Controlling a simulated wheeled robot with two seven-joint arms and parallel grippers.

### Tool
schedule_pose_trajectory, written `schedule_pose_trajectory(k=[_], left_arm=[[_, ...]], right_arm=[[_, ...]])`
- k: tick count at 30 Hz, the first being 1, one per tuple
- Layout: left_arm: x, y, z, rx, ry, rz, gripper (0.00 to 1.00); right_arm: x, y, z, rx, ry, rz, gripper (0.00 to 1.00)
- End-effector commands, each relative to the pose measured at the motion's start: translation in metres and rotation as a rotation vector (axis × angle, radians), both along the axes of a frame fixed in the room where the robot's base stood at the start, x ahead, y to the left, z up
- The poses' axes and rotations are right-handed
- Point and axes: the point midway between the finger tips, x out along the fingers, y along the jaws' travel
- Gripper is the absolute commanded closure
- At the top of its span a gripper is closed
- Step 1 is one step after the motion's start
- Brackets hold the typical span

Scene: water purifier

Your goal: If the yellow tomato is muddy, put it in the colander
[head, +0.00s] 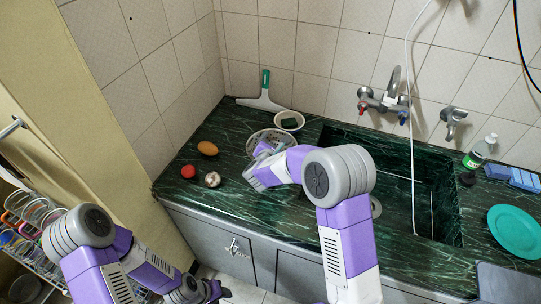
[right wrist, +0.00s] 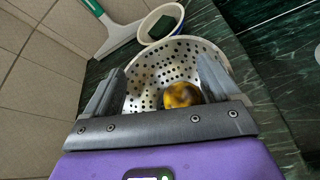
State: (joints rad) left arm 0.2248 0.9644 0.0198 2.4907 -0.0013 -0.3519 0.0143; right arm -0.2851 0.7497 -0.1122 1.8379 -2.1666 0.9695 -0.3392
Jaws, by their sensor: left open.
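The yellow tomato (right wrist: 181,95) has dark brown smears and lies inside the white perforated colander (right wrist: 203,51), seen in the right wrist view. The colander (head: 258,137) stands on the green counter left of the sink in the head view, partly hidden by my right arm; the tomato is hidden there. My right gripper (right wrist: 158,88) is over the colander, its fingers apart on either side of the tomato, with gaps to it. In the head view the right gripper (head: 260,176) is at the colander's near side. My left gripper (head: 214,290) is open and low, off the counter.
On the counter's left are an orange-brown oval item (head: 207,148), a red round item (head: 188,171) and a whitish-brown item (head: 212,180). A small bowl (head: 289,121) and a squeegee (head: 262,102) are behind the colander. The sink (head: 400,170) is at right, with a green plate (head: 515,231) beyond.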

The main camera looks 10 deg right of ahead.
Motion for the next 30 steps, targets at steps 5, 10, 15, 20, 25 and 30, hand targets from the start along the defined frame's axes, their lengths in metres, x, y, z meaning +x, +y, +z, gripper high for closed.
schedule_pose_trajectory(k=[5,10,15,20,25,30], left_arm=[[0.000,0.000,0.000,0.000,0.000,0.000,0.57],[0.000,0.000,0.001,0.000,0.000,0.000,0.57],[0.000,0.000,0.004,0.000,0.000,0.000,0.57],[0.000,0.000,0.006,0.000,0.000,0.000,0.57],[0.000,0.000,0.007,0.000,0.000,0.000,0.57],[0.000,0.000,0.007,0.000,0.000,0.000,0.57]], right_arm=[[0.000,0.000,0.000,0.001,0.001,0.000,0.11],[-0.010,0.006,0.005,0.001,0.000,0.001,0.11],[-0.034,0.020,0.016,0.001,0.000,0.004,0.11],[-0.053,0.030,0.024,0.001,0.000,0.002,0.11],[-0.062,0.034,0.027,0.000,0.000,0.000,0.11],[-0.062,0.034,0.027,0.000,0.000,-0.001,0.11]])
